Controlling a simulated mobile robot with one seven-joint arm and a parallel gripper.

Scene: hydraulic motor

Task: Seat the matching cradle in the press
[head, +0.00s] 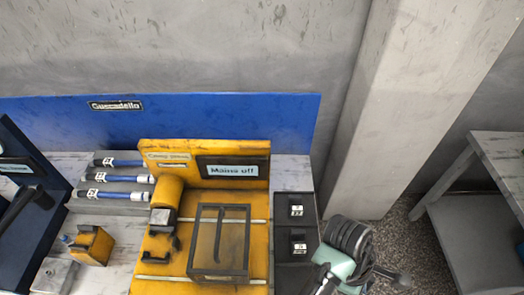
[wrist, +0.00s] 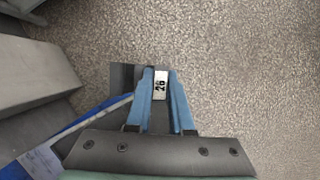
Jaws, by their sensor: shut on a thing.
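The yellow press (head: 170,285) stands on the bench, with a yellow cylinder (head: 167,191), a dark-framed clear guard (head: 220,240) and a display (head: 231,171) reading "Mains off". My gripper (wrist: 160,98) shows in the wrist view, its blue fingers shut on a dark cradle (wrist: 128,75) with a white label that seems to read 26. Speckled floor shows behind it. In the head view my arm is at the lower right, and I cannot make out the held cradle there. A black rack (head: 295,273) right of the press holds two dark labelled pieces (head: 297,210), their numbers too small to read.
A blue panel (head: 50,115) runs behind. A concrete pillar (head: 395,100) and another table (head: 500,150) stand right.

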